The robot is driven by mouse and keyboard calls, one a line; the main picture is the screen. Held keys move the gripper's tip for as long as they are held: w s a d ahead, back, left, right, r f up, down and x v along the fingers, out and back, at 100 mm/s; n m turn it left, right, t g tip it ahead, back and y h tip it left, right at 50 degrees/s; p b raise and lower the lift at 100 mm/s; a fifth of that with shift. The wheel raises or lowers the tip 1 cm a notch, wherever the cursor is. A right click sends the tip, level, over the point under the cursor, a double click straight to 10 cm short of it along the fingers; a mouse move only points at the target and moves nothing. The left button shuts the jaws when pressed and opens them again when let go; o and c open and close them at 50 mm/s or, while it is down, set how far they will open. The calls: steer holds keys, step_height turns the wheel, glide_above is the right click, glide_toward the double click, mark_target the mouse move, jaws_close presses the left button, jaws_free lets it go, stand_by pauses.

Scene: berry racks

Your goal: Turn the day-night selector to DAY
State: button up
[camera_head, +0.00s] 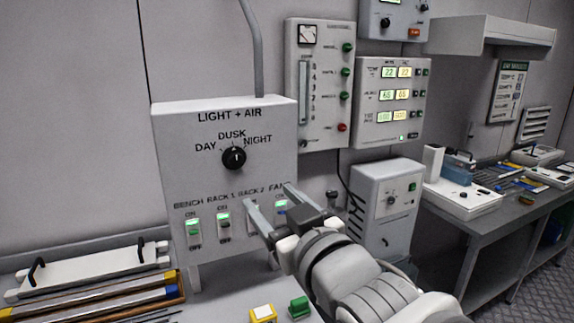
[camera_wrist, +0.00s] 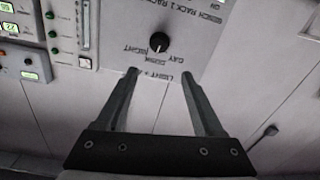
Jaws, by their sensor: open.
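The day-night selector (camera_head: 233,157) is a round black knob on the grey LIGHT + AIR panel (camera_head: 175,130), with DAY at its left, DUSK above and NIGHT at its right. A small light mark near its top appears to point toward DUSK. In the wrist view the panel appears upside down, with the selector (camera_wrist: 159,42) beyond the fingertips. My gripper (camera_head: 268,195) is open and empty, below and right of the selector in front of the panel's lower right part. Its two fingers also show in the wrist view (camera_wrist: 159,72), apart from the knob.
Rocker switches (camera_head: 223,225) line the panel's lower part; my gripper partly hides those at the right. Grey boxes with lights (camera_head: 390,100) hang to the right. A white tray lid (camera_head: 90,272) and yellow and blue bars (camera_head: 95,297) lie on the bench at lower left.

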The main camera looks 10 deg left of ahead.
mark_target(237, 162)
steer(key=p+x, duration=0.3)
steer(key=x, duration=1.4)
steer(key=shift+w+p, duration=0.15)
steer(key=shift+p, duration=0.2)
steer(key=shift+c, duration=0.2)
jaws_close()
